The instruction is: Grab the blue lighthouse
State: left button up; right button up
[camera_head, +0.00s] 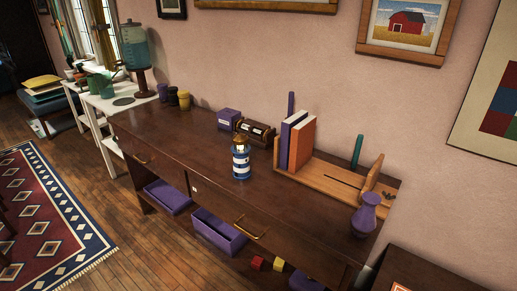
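Behind the lighthouse are a purple box (228,118) and a brown cylindrical object (255,131). A wooden book rack (325,178) with books stands to its right, and a purple vase (367,214) further right. Purple bins (218,232) sit below. The cabinet top left of the lighthouse is clear.

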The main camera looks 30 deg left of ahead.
aim_at(241, 170)
jog(key=i+j+u, duration=0.1)
jog(key=u, duration=0.25)
jog(key=i+j+u, duration=0.1)
jog(key=u, duration=0.3)
jog(key=i+u, duration=0.2)
jog(key=u, duration=0.15)
